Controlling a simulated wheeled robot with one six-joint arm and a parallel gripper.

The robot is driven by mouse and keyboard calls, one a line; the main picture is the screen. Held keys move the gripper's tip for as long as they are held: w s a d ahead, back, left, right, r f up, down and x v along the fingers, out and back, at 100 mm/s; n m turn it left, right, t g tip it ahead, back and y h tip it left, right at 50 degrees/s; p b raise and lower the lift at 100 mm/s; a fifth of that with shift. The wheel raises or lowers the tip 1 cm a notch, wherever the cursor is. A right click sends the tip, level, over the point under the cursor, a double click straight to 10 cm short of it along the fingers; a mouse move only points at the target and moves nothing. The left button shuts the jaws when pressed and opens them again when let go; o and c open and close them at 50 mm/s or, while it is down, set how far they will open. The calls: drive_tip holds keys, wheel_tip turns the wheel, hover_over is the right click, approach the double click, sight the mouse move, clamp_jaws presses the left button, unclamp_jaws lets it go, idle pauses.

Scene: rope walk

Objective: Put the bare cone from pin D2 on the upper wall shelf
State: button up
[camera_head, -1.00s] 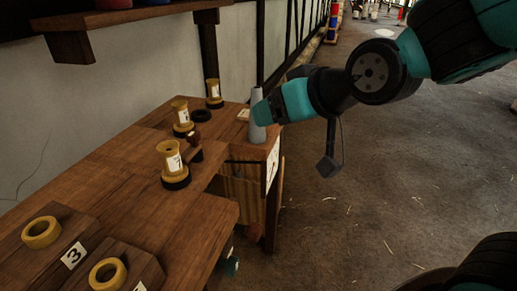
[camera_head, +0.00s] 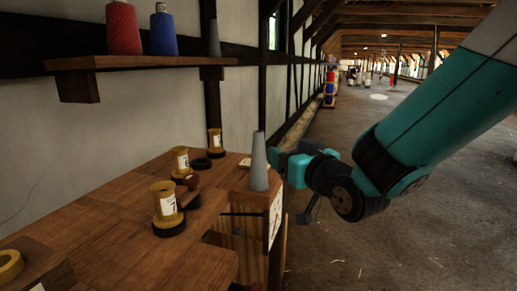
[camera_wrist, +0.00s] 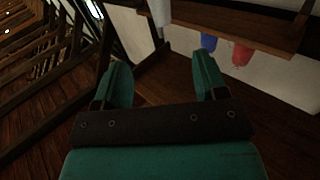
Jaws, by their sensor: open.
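A bare grey cone (camera_head: 259,163) stands upright at the right corner of the bench; no pin label is readable there. My gripper (camera_head: 277,166) is just right of the bench cone in the head view. In the wrist view my gripper (camera_wrist: 162,62) is open, with nothing between its fingers. That view shows the shelf (camera_wrist: 235,20) upside down.
A red cone (camera_head: 123,28) and a blue cone (camera_head: 163,31) stand on the shelf. Several yellow spools, one a spool marked 7 (camera_head: 167,205), and a black ring (camera_head: 201,163) are on the bench (camera_head: 115,215). Open floor (camera_head: 370,245) lies to the right.

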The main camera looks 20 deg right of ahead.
sight(256, 137)
drive_tip(key=w+p, duration=0.2)
drive_tip(key=p, duration=0.1)
drive_tip(key=w+a+p, duration=0.1)
drive_tip(key=w+p, duration=0.2)
drive_tip(key=p, duration=0.1)
drive_tip(key=w+p, duration=0.3)
drive_tip(key=p, duration=0.1)
drive_tip(key=shift+w+a+r, duration=0.2)
drive_tip(key=shift+a, duration=0.15)
drive_tip(key=shift+w+f+p, duration=0.2)
drive_tip(key=shift+w+p, duration=0.35)
drive_tip(key=shift+w, duration=0.15)
drive_tip(key=w+p, duration=0.2)
drive_tip(key=w+a+p, duration=0.1)
drive_tip(key=w+p, duration=0.1)
drive_tip(key=p, duration=0.1)
drive_tip(key=shift+r+p, duration=0.15)
drive_tip(key=shift+p, duration=0.2)
drive_tip(key=shift+w+f+p, duration=0.2)
drive_tip(key=shift+w+p, duration=0.25)
drive_tip(key=shift+p, duration=0.2)
drive_tip(key=shift+w+a+f, duration=0.1)
drive_tip(key=shift+f, duration=0.05)
